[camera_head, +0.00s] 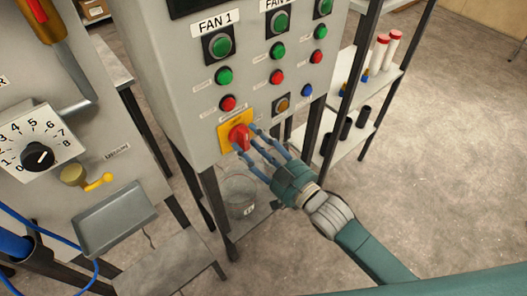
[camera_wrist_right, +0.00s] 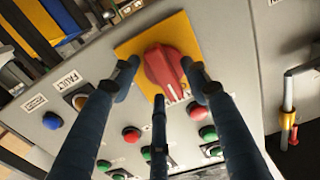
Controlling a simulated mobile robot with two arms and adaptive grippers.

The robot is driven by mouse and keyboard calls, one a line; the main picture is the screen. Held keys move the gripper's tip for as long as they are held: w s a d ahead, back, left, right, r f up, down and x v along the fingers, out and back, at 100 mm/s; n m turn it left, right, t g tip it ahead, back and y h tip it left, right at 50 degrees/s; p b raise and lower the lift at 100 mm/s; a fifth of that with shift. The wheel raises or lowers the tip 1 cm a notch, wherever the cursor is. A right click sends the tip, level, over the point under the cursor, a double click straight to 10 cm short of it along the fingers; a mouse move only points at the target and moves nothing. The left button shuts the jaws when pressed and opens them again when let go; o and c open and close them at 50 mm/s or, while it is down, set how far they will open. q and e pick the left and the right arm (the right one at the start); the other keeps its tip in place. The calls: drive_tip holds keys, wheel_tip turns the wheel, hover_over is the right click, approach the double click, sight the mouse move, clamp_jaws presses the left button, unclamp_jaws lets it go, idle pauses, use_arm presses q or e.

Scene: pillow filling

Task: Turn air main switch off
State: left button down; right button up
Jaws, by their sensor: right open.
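The air main switch is a red rotary knob (camera_head: 240,136) on a yellow plate (camera_head: 226,142), low on the front of the grey control panel. In the right wrist view the red knob (camera_wrist_right: 165,70) sits near the top middle, its handle slanted across the yellow plate (camera_wrist_right: 183,32). My right gripper (camera_head: 254,142) is open, with its dark blue fingers reaching to the knob. In the wrist view its fingertips (camera_wrist_right: 163,72) stand on both sides of the knob, with a third finger below it. I cannot tell whether they touch it. My left gripper is not in view.
Green, red, amber and blue buttons (camera_head: 224,75) sit above the switch. A dial box (camera_head: 40,150) with a yellow-handled valve (camera_head: 95,181) stands at left. A shelf with red-capped tubes (camera_head: 382,52) stands behind at right. The floor (camera_head: 440,170) at right is clear.

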drive_tip(key=v, duration=1.1)
drive_tip(key=shift+s, duration=0.1)
drive_tip(key=w+d+f+m+g+h, duration=0.1)
drive_tip(key=d+f+h, duration=0.25)
drive_tip(key=f, duration=0.65)
drive_tip(key=w+d+f+m+g+h, duration=0.15)
drive_tip(key=d+f, duration=0.35)
drive_tip(key=f, duration=0.5)
drive_tip(key=s+d+f+m+g+h, duration=0.1)
drive_tip(key=s+d+f+h, duration=0.15)
drive_tip(key=f, duration=0.55)
drive_tip(key=s+d+f+g+h, duration=0.1)
drive_tip(key=s+d+f, duration=0.3)
drive_tip(key=f, duration=0.5)
drive_tip(key=s+d+f+g+h, duration=0.25)
drive_tip(key=s+f+g, duration=0.25)
drive_tip(key=s+f, duration=0.8)
drive_tip(key=s+f+g, duration=0.2)
drive_tip(key=s+f, duration=0.2)
drive_tip(key=s, duration=0.5)
drive_tip(key=s+a+f+m+g, duration=0.1)
drive_tip(key=s+f, duration=0.3)
drive_tip(key=s, duration=0.6)
drive_tip(key=shift+f+g+b, duration=0.25)
drive_tip(key=shift+g+b, duration=0.1)
drive_tip(key=shift+g, duration=0.2)
drive_tip(key=shift+a+m, duration=0.15)
drive_tip(key=shift+m, duration=0.1)
